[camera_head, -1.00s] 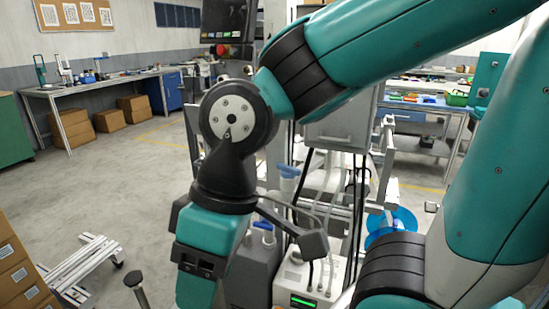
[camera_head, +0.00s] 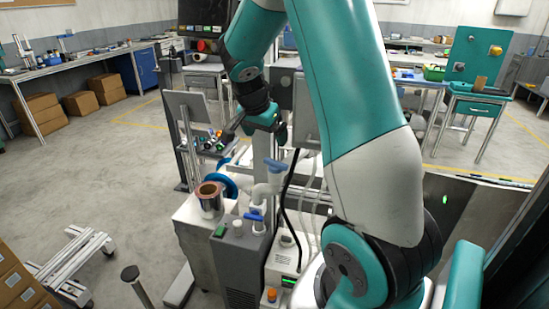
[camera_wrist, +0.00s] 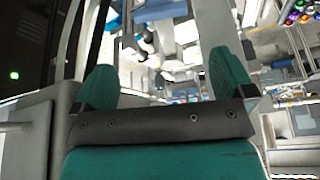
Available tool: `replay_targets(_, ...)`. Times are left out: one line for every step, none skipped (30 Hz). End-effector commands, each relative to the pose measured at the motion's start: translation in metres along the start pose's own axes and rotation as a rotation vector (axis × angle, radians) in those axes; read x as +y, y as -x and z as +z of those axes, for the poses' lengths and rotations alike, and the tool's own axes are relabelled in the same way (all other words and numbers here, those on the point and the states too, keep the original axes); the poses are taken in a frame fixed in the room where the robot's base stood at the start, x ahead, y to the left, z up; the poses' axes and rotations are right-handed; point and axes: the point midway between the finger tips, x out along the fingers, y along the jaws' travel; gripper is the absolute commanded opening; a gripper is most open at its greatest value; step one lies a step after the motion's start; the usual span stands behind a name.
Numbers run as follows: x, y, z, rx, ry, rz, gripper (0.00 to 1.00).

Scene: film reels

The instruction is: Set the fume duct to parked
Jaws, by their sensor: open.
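No part is clearly marked as the fume duct. A white pipe (camera_head: 268,190) with a blue handle on top (camera_head: 275,165) stands in the middle of the head view, and I cannot tell whether it is the duct. My gripper is beyond and above this pipe in the head view, its fingertips hard to make out there. In the wrist view my gripper (camera_wrist: 163,80) shows two teal fingers spread wide apart with nothing between them. The wrist view is tilted, and a pale post passes close behind the fingers.
A grey unit (camera_head: 238,255) with bottles stands at the front, beside a copper-coloured roll (camera_head: 209,200) and a blue reel (camera_head: 228,185). A low metal frame (camera_head: 75,262) and cardboard boxes (camera_head: 15,280) are at lower left. Open floor (camera_head: 110,175) lies left.

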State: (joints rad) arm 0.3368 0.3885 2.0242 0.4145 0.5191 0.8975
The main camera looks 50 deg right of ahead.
Motion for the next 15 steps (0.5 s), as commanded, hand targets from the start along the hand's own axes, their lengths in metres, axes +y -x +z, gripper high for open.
replay_targets(0.001, -0.012, 0.0, -0.004, 0.002, 0.006, 1.0)
replay_targets(0.001, -0.019, 0.0, -0.004, 0.002, 0.007, 1.0)
replay_targets(0.001, -0.028, 0.001, -0.004, 0.002, 0.007, 1.0)
replay_targets(0.001, -0.035, 0.001, -0.004, 0.002, 0.005, 1.0)
replay_targets(0.001, -0.042, 0.001, -0.004, 0.003, 0.005, 1.0)
replay_targets(0.001, -0.051, 0.001, -0.005, 0.003, 0.006, 1.0)
replay_targets(0.001, -0.058, 0.001, -0.004, 0.003, 0.004, 1.0)
replay_targets(0.001, -0.064, 0.002, -0.005, 0.003, 0.005, 1.0)
replay_targets(0.0, -0.072, 0.001, -0.004, 0.003, 0.004, 1.0)
replay_targets(0.0, -0.078, 0.001, -0.004, 0.003, 0.003, 1.0)
replay_targets(0.0, -0.084, 0.001, -0.003, 0.003, 0.003, 1.0)
replay_targets(0.0, -0.09, 0.001, -0.004, 0.003, 0.002, 1.0)
replay_targets(0.0, -0.095, 0.001, -0.003, 0.004, 0.001, 1.0)
replay_targets(0.0, -0.099, 0.002, -0.004, 0.004, 0.001, 1.0)
replay_targets(0.0, -0.104, 0.002, -0.003, 0.004, 0.0, 1.0)
